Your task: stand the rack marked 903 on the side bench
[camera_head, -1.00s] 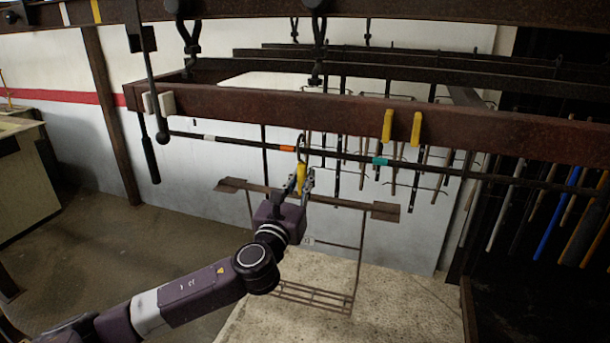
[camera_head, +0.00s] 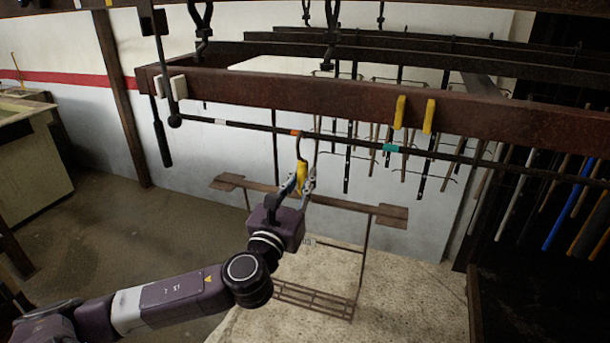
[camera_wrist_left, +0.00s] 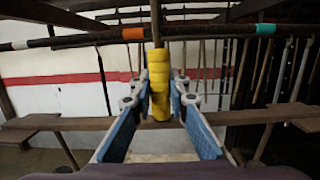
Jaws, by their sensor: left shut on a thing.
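My left gripper (camera_head: 303,185) is shut on the yellow grip (camera_head: 301,176) of a dark hook, below the long thin rail (camera_head: 345,140). The yellow grip also stands between the fingers in the left wrist view (camera_wrist_left: 160,85). A rack (camera_head: 330,202) with a brown crossbar, flat end plates and a lower grid shows around and behind the gripper. Its small tag (camera_head: 309,241) is too small to read. Whether the hook touches the rail is unclear. A pale bench (camera_head: 35,165) stands at the far left, seemingly the side bench. My right gripper is out of view.
A rusty beam (camera_head: 300,100) with two yellow clips crosses above the gripper. Several thin racks and rods hang behind it at the right. A speckled slab (camera_head: 410,295) lies below. Open floor (camera_head: 120,235) lies between the slab and the bench.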

